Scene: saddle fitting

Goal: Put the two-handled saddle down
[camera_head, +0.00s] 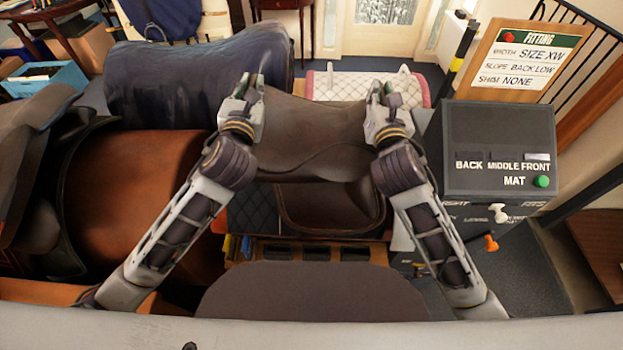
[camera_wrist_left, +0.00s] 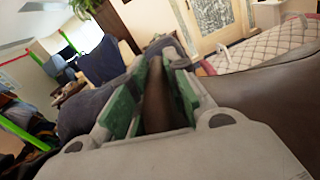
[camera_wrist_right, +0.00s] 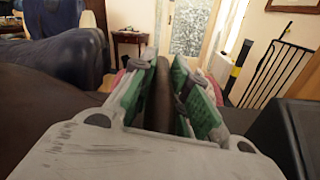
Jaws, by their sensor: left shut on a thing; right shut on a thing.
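The brown two-handled saddle (camera_head: 312,125) spans between my two grippers in the head view. My left gripper (camera_head: 246,92) is shut on its left end; in the left wrist view a dark brown strip of it (camera_wrist_left: 155,105) sits between the green finger pads. My right gripper (camera_head: 385,92) is shut on its right end; in the right wrist view a brown strip (camera_wrist_right: 159,95) lies between the green pads. The saddle's lower flap (camera_head: 330,208) hangs in front of a dark quilted pad (camera_head: 252,212). Whether the saddle touches what is beneath it, I cannot tell.
A dark box (camera_head: 497,140) labelled BACK, MIDDLE, FRONT and MAT stands close right of my right arm. A white quilted pad (camera_head: 350,84) lies behind.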

